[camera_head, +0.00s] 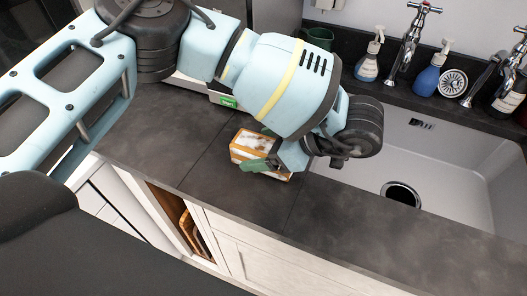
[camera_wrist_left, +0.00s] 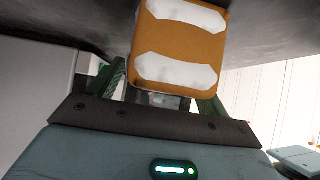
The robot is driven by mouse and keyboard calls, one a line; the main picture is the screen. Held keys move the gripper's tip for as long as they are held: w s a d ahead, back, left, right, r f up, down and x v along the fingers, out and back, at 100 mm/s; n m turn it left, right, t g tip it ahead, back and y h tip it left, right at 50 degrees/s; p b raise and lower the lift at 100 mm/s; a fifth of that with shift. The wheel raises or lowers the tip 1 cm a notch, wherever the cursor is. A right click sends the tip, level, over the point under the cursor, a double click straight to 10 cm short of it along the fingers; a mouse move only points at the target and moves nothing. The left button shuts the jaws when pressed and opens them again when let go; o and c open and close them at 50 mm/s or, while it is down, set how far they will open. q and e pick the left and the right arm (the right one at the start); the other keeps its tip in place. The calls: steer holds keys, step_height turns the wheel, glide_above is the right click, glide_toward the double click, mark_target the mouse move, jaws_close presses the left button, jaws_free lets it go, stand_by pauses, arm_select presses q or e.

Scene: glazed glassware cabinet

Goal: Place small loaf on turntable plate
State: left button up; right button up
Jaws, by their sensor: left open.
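The small loaf (camera_head: 245,145), an orange-brown block with white patches, sits on the dark worktop left of the sink. It also shows in the left wrist view (camera_wrist_left: 180,47), at the top centre beyond my fingers. My left gripper (camera_head: 262,151) is low over the loaf, with a green finger beside its near side. In the wrist view the green fingers stand apart, one to each side of the loaf's lower end; contact is unclear. My left wrist hides part of the loaf. I cannot make out a turntable plate. My right gripper is not in view.
The dark worktop (camera_head: 150,129) is clear left of the loaf. A white sink (camera_head: 440,160) lies to the right, with taps (camera_head: 408,45), soap bottles (camera_head: 369,62) and a strainer (camera_head: 453,83) behind. A green-labelled object (camera_head: 226,101) and a green cup (camera_head: 319,38) stand behind my arm.

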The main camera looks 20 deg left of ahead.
arm_select(q)
steer(key=c, duration=1.4)
steer(key=shift+o, duration=0.2)
steer(key=shift+r, duration=0.1)
steer(key=shift+r, duration=0.5)
step_height(320, 180, up, 3)
steer(key=shift+f, duration=0.15)
steer(key=s+r, duration=0.1)
steer(key=s, duration=1.5)
steer(key=shift+a+p, duration=0.25)
steer(key=shift+p, duration=0.1)
